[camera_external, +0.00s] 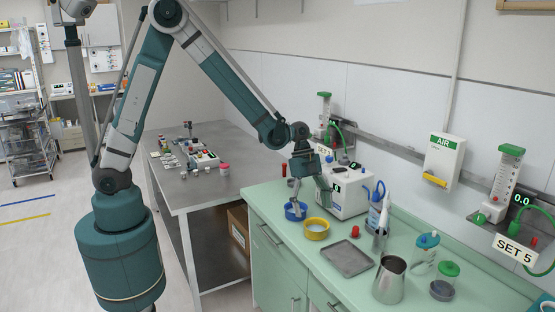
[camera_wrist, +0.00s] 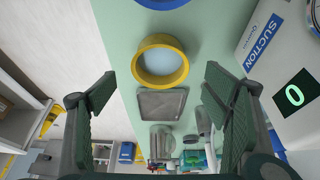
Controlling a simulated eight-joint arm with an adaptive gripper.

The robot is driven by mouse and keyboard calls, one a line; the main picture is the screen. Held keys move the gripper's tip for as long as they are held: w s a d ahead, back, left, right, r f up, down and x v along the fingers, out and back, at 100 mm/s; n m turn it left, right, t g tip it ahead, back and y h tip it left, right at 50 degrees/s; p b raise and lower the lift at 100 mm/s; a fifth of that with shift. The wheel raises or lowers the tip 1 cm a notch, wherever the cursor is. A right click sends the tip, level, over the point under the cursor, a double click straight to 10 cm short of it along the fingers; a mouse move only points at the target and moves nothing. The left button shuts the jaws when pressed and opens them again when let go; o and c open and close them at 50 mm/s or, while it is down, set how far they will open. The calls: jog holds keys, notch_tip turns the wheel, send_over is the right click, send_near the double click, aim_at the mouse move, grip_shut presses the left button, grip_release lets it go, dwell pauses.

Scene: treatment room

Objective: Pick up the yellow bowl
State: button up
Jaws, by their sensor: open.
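The yellow bowl (camera_external: 316,234) stands upright on the green counter, just right of and nearer than a blue bowl (camera_external: 293,217). In the wrist view the yellow bowl (camera_wrist: 184,68) shows from above with a pale inside, at upper middle, between my finger lines. My gripper (camera_external: 311,203) is open and empty, with its fingers low over the counter by the two bowls; one finger overlaps the blue bowl in the external view. In the wrist view my gripper (camera_wrist: 161,78) has its fingers wide apart, on either side of the yellow bowl and apart from it.
A grey tray (camera_external: 348,257) lies close to the yellow bowl. A white suction unit (camera_external: 347,193) stands behind it against the wall side. A metal jug (camera_external: 389,281), bottles and a red-capped item (camera_external: 355,231) stand to the right. The counter's front edge is close by.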

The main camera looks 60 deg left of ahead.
aim_at(316, 227)
jog(key=shift+x, duration=1.3)
jog(key=shift+f, duration=0.1)
jog(key=shift+x, duration=2.55)
jog(key=c, duration=1)
